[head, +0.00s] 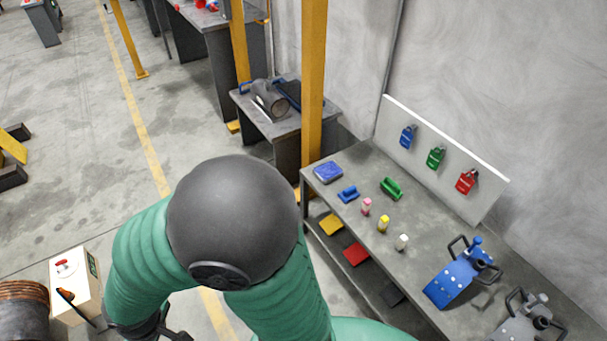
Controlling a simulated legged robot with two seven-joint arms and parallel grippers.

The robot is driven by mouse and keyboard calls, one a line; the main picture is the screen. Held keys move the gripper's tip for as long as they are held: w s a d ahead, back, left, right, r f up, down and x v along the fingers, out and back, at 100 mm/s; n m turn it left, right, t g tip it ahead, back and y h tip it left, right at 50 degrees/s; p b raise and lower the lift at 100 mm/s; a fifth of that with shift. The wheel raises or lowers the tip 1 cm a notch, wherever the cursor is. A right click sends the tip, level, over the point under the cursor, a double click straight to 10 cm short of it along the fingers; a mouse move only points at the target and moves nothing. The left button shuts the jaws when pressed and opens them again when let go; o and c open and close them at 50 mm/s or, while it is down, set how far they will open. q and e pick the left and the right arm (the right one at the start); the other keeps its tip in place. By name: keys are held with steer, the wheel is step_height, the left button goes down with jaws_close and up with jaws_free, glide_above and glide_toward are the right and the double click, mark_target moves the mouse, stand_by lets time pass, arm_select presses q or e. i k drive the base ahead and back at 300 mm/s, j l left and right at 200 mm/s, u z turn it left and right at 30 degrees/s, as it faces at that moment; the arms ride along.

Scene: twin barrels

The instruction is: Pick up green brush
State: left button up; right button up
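The green brush (391,188) lies on the grey workbench (419,240), near its back edge by the wall. A similar blue brush (348,193) lies to its left. An arm of mine, which looks like the left one, bends across the lower middle of the head view. The dark end of that arm, with my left gripper (165,332), is at the bottom edge, far to the left of the bench and well apart from the brush. It is partly cut off, so I cannot tell its opening. My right gripper is not in view.
Pink, yellow and white small bottles (384,225) stand in front of the brush. A blue device (463,272) and a grey device (525,322) stand at the right. A panel (480,202) with padlocks rises behind. A yellow post (314,90) stands at the bench's left end.

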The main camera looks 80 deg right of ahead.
mark_target(388, 186)
steer(key=z, duration=3.55)
steer(key=u, duration=4.8)
steer(key=z, duration=4.9)
